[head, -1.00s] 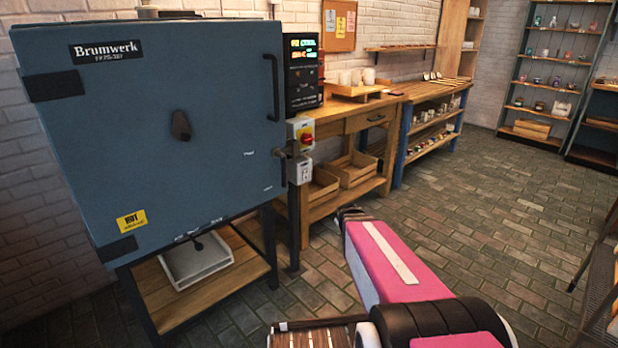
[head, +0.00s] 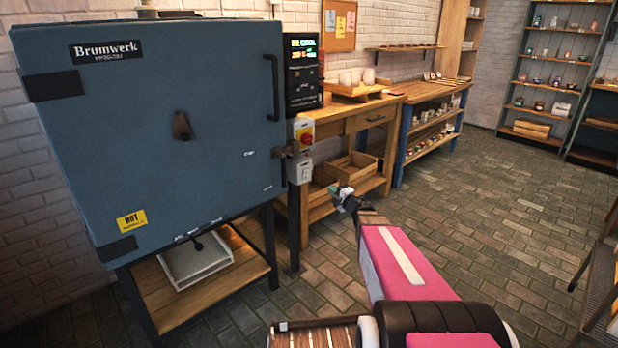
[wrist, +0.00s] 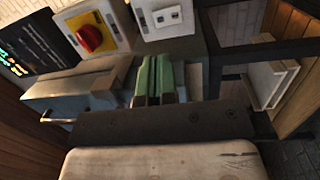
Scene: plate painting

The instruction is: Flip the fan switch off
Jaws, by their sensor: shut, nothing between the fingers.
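A white box (head: 302,173) with small dark marks is mounted at the kiln's right side. In the wrist view this white box (wrist: 165,18) shows two small switch-like fittings. I cannot read labels, nor tell which fitting is the fan switch or its position. Above it in the head view is a red rotary knob (head: 307,138) on a yellow plate; the knob (wrist: 89,38) is left of the box in the wrist view. My gripper (head: 338,191) is right of and slightly below the box, apart from it. Its green fingers (wrist: 159,62) are together and empty, pointing toward the box.
The blue kiln (head: 160,130) stands at left with a dark control panel (head: 303,72). A wooden bench (head: 345,125) with crates (head: 352,168) below stands behind my gripper.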

